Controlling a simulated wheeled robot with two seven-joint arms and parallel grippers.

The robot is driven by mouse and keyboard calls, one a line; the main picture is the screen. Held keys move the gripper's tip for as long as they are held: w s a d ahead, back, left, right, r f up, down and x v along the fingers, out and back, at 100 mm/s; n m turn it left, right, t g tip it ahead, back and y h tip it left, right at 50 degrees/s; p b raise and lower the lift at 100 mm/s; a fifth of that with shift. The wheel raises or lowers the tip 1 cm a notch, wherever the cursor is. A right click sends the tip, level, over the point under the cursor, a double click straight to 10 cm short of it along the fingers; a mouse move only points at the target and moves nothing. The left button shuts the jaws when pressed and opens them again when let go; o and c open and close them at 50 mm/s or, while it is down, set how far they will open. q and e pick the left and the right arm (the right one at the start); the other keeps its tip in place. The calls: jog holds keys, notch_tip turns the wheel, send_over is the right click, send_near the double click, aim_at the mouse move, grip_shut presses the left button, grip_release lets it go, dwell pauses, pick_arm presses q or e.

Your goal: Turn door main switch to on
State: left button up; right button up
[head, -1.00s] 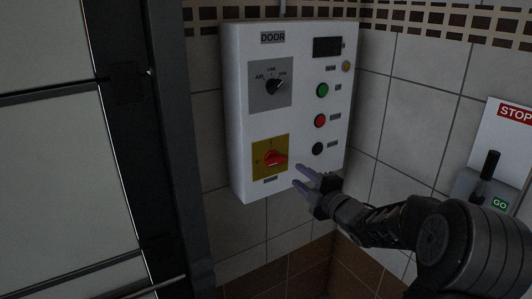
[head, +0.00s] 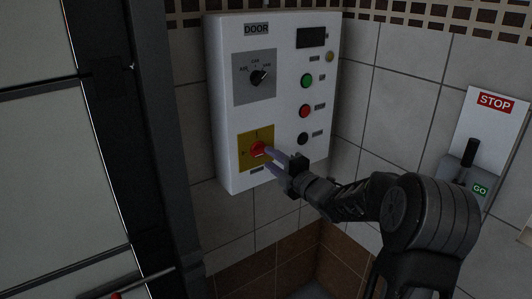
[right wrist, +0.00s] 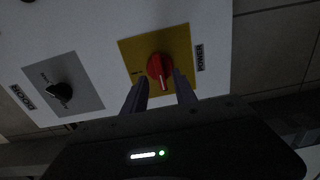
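The door main switch is a red rotary knob (head: 258,149) on a yellow plate (head: 244,160), low on the white DOOR panel (head: 225,120). In the right wrist view the knob (right wrist: 160,68) has a white line on its grip, which points toward my gripper. My right gripper (head: 269,159) is open at the knob, reaching in from the right. In the right wrist view its two fingers (right wrist: 159,92) stand on either side of the knob's grip, with gaps still showing; contact is not clear. My left gripper is not in view.
Above the switch is a black selector (head: 259,77) on a grey plate. Green (head: 307,81), red (head: 305,111) and black (head: 303,138) buttons line the panel's right side. A STOP/GO lever (head: 470,153) is on the wall at right. A dark door frame (head: 160,150) stands at left.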

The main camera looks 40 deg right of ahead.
aim_at(264, 154)
jog(key=shift+w+p, duration=0.4)
jog(key=shift+w, duration=1.3)
jog(key=shift+c, duration=0.3)
grip_shut()
